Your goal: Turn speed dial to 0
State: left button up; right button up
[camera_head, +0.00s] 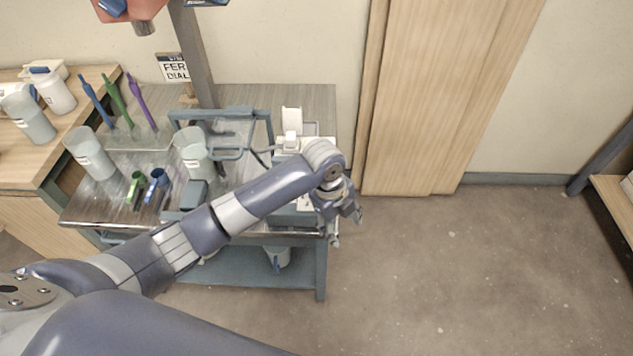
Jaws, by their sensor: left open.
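My left arm reaches from the lower left across the front of the metal table (260,97). My left gripper (345,225) is open and empty, pointing down just off the table's right front corner. A white device (291,142) stands on the table's right side, partly hidden by my arm and wrist. I cannot make out a speed dial; it may be hidden or too small. A red machine housing (135,10) on a grey post (193,55) is cut off by the top edge. My right gripper is out of view.
Pale buckets (90,155) (194,155), blue, green and purple tools (113,100) and a grey frame (220,113) crowd the table. A wooden counter (65,125) with containers stands left. A wooden door (445,90) is behind. The floor at right (470,270) is clear.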

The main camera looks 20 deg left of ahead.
pick_arm(q)
jog(key=w+a+r+m, duration=0.2)
jog(key=w, duration=0.1)
jog(key=w+a+r+m+y, duration=0.1)
jog(key=r, duration=0.1)
jog(key=shift+w+a+r, duration=0.1)
jog(key=shift+w+a, duration=0.25)
jog(key=shift+w, duration=0.05)
jog(key=w+a+r+m+y, duration=0.1)
jog(key=w+a+r+m, duration=0.35)
jog(key=a+r, duration=0.2)
jog(key=shift+n+g, duration=0.35)
jog(key=shift+g, duration=0.05)
jog(key=f, duration=0.3)
jog(key=f+p, duration=0.1)
jog(key=f, duration=0.5)
jog(key=shift+w+d+f, duration=0.1)
jog(key=shift+d+f, duration=0.25)
jog(key=shift+d, duration=0.05)
jog(key=shift+f+p, duration=0.3)
jog(key=shift+f, duration=0.05)
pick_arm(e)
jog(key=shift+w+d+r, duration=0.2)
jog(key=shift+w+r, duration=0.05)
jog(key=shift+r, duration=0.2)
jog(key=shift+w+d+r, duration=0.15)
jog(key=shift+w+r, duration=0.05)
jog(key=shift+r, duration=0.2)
